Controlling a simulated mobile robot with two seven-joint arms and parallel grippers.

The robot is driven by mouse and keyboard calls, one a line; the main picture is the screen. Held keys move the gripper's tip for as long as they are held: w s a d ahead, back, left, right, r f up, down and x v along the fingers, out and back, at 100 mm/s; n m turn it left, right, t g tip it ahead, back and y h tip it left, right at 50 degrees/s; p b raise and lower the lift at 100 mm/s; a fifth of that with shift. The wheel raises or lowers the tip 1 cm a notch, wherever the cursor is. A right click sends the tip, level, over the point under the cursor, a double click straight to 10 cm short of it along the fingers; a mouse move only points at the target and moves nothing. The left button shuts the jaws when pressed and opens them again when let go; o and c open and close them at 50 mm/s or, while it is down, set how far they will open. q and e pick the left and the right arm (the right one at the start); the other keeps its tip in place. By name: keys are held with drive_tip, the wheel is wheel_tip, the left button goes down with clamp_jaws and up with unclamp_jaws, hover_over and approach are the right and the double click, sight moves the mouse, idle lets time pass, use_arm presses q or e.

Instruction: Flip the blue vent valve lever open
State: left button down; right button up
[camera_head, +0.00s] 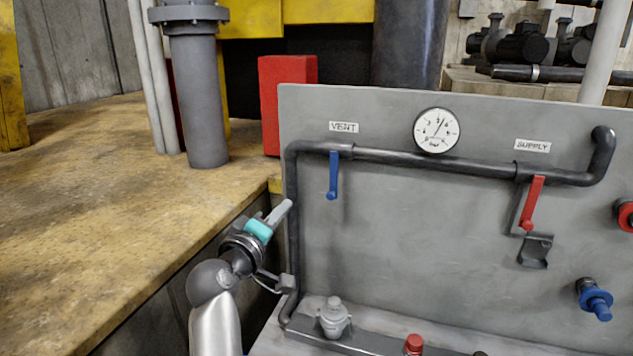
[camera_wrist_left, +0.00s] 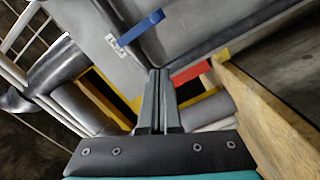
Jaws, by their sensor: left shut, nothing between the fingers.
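The blue vent valve lever (camera_head: 333,175) hangs straight down from the dark pipe, below the VENT label (camera_head: 344,127) on the grey panel. In the left wrist view the blue lever (camera_wrist_left: 141,28) shows at the top, ahead of and apart from the fingertips. My left gripper (camera_head: 289,204) is shut and empty, left of and a little below the lever, near the panel's left edge. Its closed fingers (camera_wrist_left: 158,75) also show in the left wrist view. My right gripper is in neither view.
A red supply lever (camera_head: 532,203) sits on the right of the pipe, with a metal bracket below it. A gauge (camera_head: 436,130) is between the labels. The pipe's vertical run (camera_head: 292,230) stands close by my left gripper. A yellowish worktop (camera_head: 110,215) lies to the left.

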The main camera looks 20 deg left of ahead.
use_arm(q)
drive_tip(key=shift+s+r, duration=0.1)
drive_tip(key=shift+r, duration=0.05)
approach(332, 178)
drive_tip(key=w+a, duration=0.4)
drive_tip(key=a, duration=0.1)
drive_tip(key=shift+w+d+f+p, duration=0.25)
drive_tip(key=shift+d+f, duration=0.45)
drive_tip(key=shift+d, duration=0.2)
drive_tip(key=shift+w+d+f+p, duration=0.3)
drive_tip(key=shift+d+f, duration=0.4)
drive_tip(key=shift+d, duration=0.2)
drive_tip(key=shift+a, duration=0.1)
